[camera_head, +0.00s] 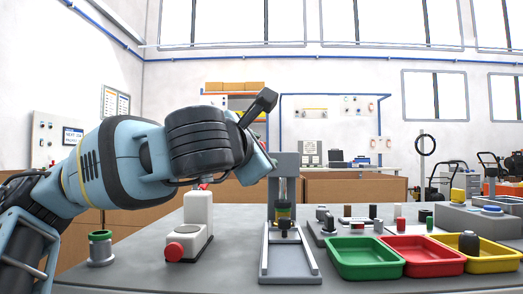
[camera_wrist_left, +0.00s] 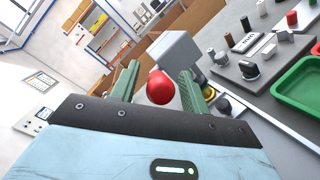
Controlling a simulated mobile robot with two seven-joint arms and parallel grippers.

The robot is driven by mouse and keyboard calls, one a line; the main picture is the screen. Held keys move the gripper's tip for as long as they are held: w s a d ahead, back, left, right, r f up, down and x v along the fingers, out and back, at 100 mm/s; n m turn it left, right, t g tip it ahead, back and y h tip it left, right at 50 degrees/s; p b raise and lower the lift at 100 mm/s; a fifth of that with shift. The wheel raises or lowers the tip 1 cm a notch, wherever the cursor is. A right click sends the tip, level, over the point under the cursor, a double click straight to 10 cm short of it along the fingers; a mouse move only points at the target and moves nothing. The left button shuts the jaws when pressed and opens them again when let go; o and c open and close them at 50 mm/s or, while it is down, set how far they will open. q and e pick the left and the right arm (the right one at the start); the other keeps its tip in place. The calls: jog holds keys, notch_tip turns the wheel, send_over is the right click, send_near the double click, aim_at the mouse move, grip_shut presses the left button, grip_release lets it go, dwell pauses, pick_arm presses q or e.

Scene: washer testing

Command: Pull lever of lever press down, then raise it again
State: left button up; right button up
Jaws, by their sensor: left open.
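The lever press (camera_head: 285,162) stands on the table near the middle of the head view, a grey frame on a light base with a green and yellow part in its middle. Its grey head (camera_wrist_left: 178,50) shows in the left wrist view. A red ball knob (camera_wrist_left: 160,87), apparently the lever's end, is between the fingers of my left gripper (camera_wrist_left: 159,74). The fingers are open, with a gap on both sides of the knob. In the head view my left gripper's wrist hides the lever, so its angle cannot be told. My right gripper is not in view.
A white device with a red button (camera_head: 187,250) and a green-topped cylinder (camera_head: 100,249) stand left of the press. To the right are a green tray (camera_head: 365,270), a red tray (camera_head: 421,268), a yellow tray (camera_head: 490,263) and a rack of small parts (camera_head: 330,238).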

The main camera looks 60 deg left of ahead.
pick_arm(q)
jog(key=p+v, duration=0.1)
jog(key=v, duration=0.5)
jog(key=shift+s+d+p, duration=0.25)
jog(key=shift+s+p, duration=0.05)
jog(key=shift+p, duration=0.05)
